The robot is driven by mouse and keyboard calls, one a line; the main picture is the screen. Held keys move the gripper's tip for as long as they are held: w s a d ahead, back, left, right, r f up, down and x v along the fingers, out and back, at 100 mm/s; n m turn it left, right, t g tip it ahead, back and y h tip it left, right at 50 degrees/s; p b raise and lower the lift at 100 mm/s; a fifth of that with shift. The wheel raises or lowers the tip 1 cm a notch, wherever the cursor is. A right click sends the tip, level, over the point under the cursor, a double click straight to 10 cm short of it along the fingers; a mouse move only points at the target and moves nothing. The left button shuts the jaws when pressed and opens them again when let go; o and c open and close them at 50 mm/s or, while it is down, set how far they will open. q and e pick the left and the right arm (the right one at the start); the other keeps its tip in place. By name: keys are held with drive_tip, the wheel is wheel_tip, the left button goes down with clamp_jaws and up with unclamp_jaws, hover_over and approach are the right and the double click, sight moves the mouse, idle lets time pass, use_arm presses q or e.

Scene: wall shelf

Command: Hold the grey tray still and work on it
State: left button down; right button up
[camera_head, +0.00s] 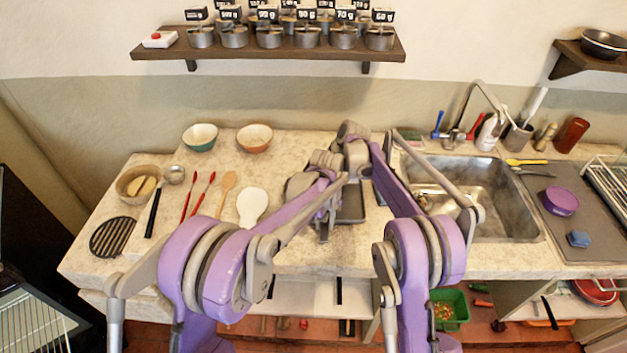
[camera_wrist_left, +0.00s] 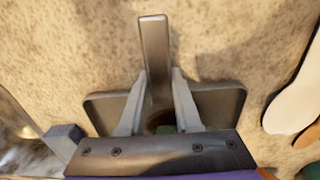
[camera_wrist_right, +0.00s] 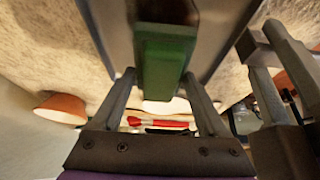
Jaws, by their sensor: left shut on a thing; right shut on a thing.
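The grey tray (camera_head: 351,208) lies on the counter, partly hidden by my arms. In the left wrist view, a grey bar of the tray (camera_wrist_left: 155,45) lies between the fingers of my left gripper (camera_wrist_left: 160,78), which is shut on it. My right gripper (camera_wrist_right: 160,76) is shut on a green block (camera_wrist_right: 165,58) with a brown face. The block is held over the tray (camera_wrist_right: 226,30); whether it touches the tray cannot be told. Both fingertips are hidden in the head view.
Left on the counter are a bowl (camera_head: 128,187), a ladle, red utensils (camera_head: 203,192) and a white spoon rest (camera_head: 252,206). The sink (camera_head: 505,205) is at right. A shelf (camera_head: 268,50) with canisters hangs above.

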drive_tip(key=shift+f, duration=0.45)
drive_tip(key=shift+d+f, duration=0.4)
drive_tip(key=shift+f, duration=0.4)
drive_tip(key=shift+c, duration=0.6)
drive_tip(key=shift+d, duration=1.55)
drive_tip(key=shift+a, duration=1.9)
drive_tip(key=shift+r, duration=4.15)
